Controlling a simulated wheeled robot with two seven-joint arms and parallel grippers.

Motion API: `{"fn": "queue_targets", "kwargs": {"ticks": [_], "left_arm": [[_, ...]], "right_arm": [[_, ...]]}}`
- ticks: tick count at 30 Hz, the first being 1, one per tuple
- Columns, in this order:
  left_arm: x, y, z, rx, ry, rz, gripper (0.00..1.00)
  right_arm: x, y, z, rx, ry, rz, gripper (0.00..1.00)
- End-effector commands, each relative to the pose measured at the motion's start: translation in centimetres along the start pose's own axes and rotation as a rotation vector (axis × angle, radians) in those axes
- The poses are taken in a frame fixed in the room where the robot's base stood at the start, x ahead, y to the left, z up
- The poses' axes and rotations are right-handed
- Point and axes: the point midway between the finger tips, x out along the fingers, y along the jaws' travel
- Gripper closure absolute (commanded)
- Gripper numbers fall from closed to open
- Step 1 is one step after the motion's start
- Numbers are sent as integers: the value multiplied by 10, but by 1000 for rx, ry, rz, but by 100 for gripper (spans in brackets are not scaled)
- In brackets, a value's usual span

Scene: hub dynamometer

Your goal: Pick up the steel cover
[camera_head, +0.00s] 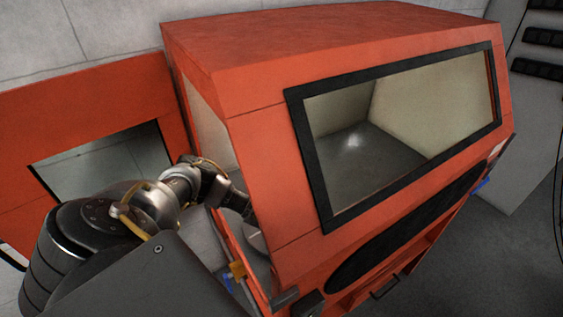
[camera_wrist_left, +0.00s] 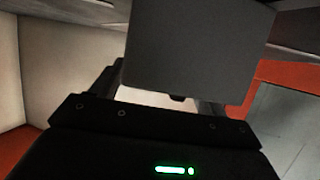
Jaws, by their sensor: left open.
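A flat, dark grey plate (camera_wrist_left: 195,50) fills the upper middle of the left wrist view. It may be the steel cover, but I cannot tell for certain. My left gripper (camera_wrist_left: 165,100) is open, with the plate right at its fingers. The plate hides part of the fingers, and I cannot tell whether they touch it. In the head view my left arm reaches into the side opening of the orange cabinet, and the cabinet's front panel hides the fingers. A light grey rounded part (camera_head: 256,240) shows just inside that opening. My right gripper is not in view.
The orange cabinet (camera_head: 265,115) has a black-framed window (camera_head: 310,165) and an empty-looking grey interior. Its side edge stands close around my arm. Another orange frame (camera_head: 90,95) with an opening stands at the left. Grey floor (camera_head: 470,250) is clear at the right.

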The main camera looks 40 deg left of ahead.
Motion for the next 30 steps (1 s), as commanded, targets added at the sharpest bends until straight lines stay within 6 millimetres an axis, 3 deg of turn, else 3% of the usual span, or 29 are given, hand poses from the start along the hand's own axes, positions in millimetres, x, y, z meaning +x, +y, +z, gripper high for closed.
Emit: {"fn": "queue_targets", "kwargs": {"ticks": [8,22,30], "left_arm": [[4,-1,1,3,-2,-1,25],[4,-1,1,2,-2,0,84],[3,0,0,1,-1,0,86]], "right_arm": [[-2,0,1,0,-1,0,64],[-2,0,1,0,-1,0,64],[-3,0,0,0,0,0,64]]}}
